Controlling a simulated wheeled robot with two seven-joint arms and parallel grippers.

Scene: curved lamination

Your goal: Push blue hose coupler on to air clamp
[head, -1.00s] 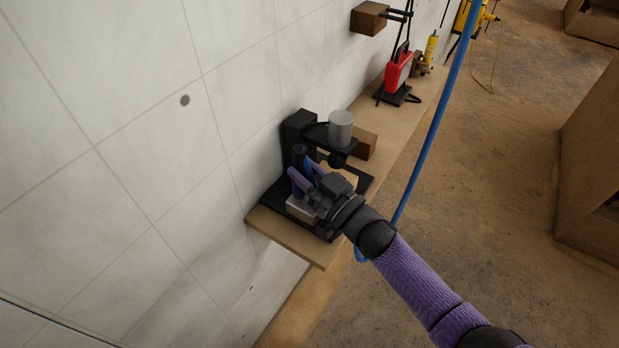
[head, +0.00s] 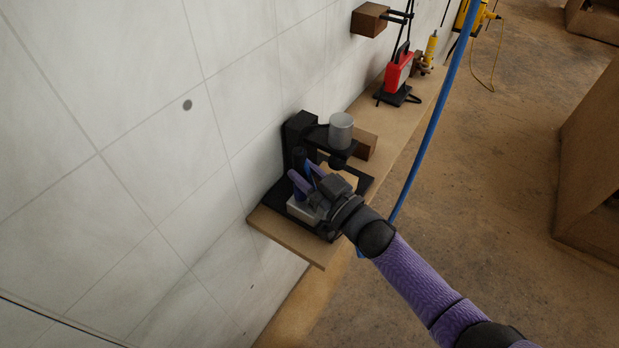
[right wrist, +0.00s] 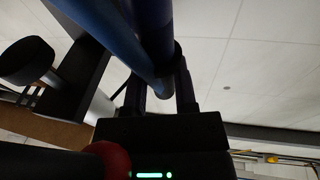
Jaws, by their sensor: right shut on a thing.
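The black clamp stand (head: 294,132), which I take for the air clamp, stands on the near end of a wooden shelf, with a grey cylinder (head: 341,130) on its arm. My right gripper (head: 303,173) reaches in over the stand's base, its purple fingers shut on a blue piece, apparently the blue hose coupler (head: 308,171). In the right wrist view a blue tube (right wrist: 118,38) runs down between the black fingers. A dark blue cylinder (right wrist: 153,22) is close beside it. I cannot tell whether coupler and clamp are joined. My left gripper is not in view.
The wooden shelf (head: 285,243) runs along the white tiled wall (head: 120,110). A wooden block (head: 366,146) sits behind the stand and a red device (head: 399,72) farther along. A blue hose (head: 433,130) hangs to the right of the shelf, over open floor.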

